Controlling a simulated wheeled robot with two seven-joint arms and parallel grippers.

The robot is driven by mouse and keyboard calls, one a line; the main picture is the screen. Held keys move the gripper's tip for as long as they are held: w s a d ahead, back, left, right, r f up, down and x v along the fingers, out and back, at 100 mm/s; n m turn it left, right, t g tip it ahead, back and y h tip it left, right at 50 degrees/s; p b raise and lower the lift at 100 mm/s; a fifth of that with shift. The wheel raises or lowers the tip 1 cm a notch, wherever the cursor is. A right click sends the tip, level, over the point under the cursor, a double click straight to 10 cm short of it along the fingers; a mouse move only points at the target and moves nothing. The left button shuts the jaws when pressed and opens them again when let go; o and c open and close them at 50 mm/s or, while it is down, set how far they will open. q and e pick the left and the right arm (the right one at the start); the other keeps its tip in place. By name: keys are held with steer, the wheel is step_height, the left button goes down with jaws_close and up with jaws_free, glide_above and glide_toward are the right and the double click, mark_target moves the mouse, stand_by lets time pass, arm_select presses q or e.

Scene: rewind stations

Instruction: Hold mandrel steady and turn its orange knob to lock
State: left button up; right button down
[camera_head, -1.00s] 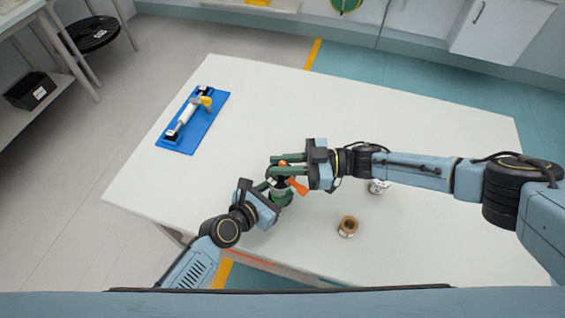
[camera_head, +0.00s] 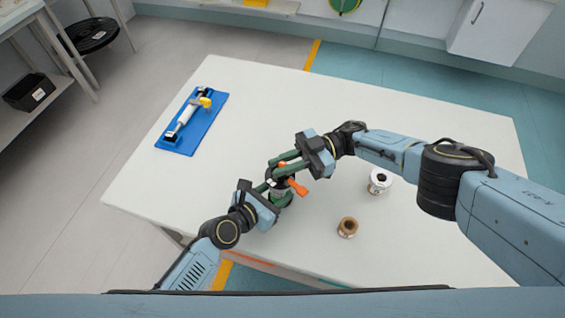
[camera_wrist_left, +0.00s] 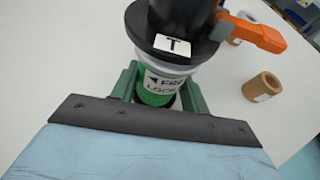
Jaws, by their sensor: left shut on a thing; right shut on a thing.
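The mandrel (camera_wrist_left: 178,72) stands upright on the table, with a black top, a grey band and a green lower part. A label with FREE and LOCK lettering is partly visible in the left wrist view. The orange knob (camera_head: 298,187) has a lever that sticks out to the right; it also shows in the left wrist view (camera_wrist_left: 255,34). My left gripper (camera_head: 274,192) is shut on the mandrel's lower body. My right gripper (camera_head: 278,168) is shut on the knob at the mandrel's top; its fingers hide part of it.
A white spool (camera_head: 387,185) and a brown core (camera_head: 347,234) stand on the white table (camera_head: 330,100) to the right of the mandrel. A blue board (camera_head: 205,125) with a white and yellow device lies at the far left. The table's middle back is clear.

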mark_target(283, 163)
stand_by(0.3)
steer(key=c, duration=1.4)
jaws_free()
steer(key=shift+r, duration=5.05)
